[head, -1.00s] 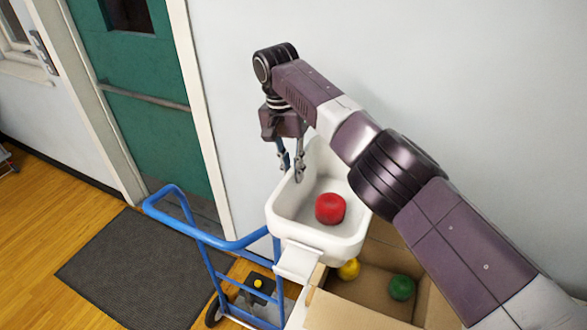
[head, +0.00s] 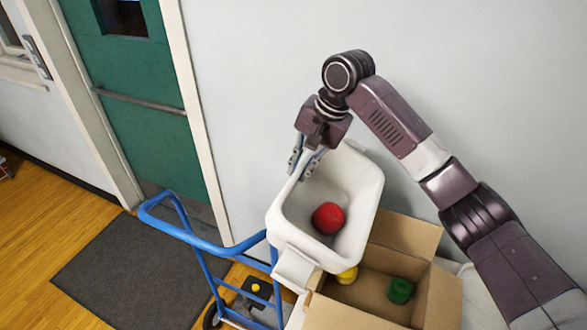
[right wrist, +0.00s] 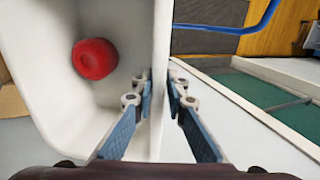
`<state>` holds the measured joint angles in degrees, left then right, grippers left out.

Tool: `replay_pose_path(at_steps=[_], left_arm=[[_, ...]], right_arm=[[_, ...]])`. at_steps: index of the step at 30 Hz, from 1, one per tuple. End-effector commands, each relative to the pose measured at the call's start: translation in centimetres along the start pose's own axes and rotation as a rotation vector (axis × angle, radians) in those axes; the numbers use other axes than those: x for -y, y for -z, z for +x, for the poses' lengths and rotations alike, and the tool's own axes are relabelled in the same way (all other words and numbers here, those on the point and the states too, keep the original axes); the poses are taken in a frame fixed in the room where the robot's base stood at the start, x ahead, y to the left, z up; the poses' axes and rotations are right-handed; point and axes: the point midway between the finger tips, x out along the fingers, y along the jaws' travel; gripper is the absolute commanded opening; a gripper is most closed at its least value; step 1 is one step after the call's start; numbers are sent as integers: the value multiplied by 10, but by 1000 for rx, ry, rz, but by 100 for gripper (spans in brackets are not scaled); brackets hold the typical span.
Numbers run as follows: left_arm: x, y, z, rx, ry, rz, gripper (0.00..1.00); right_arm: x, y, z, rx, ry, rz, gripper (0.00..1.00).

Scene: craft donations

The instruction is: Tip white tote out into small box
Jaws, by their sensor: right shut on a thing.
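The white tote (head: 361,187) is tilted in the air above the left part of the small cardboard box (head: 375,311). A red rounded object (head: 328,218) is inside the tote; it also shows in the right wrist view (right wrist: 95,59). My right gripper (head: 304,165) is shut on the tote's left wall. In the right wrist view its two fingers (right wrist: 160,95) pinch that wall (right wrist: 161,70) from both sides. The box is open and holds a yellow object (head: 347,275), partly hidden by the tote, and a green object (head: 400,290). My left gripper is not in view.
A blue hand truck (head: 205,245) stands left of the box, its handle close to the tote. A small yellow object (head: 255,288) lies low behind its frame. A dark mat (head: 125,275) lies before the green door (head: 150,105). The wall is close behind.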

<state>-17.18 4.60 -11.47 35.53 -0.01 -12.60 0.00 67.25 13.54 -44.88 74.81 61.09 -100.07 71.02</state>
Motion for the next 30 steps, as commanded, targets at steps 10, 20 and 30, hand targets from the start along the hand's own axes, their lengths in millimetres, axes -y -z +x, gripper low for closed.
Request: replay_pose_path(at_steps=[10,20,30], left_arm=[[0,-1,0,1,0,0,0],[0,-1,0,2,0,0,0],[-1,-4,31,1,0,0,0]], right_arm=[[-19,0,-22,-2,240,1,0],[-35,0,-41,-1,465,2,0],[-61,0,-40,-1,598,0,0]])
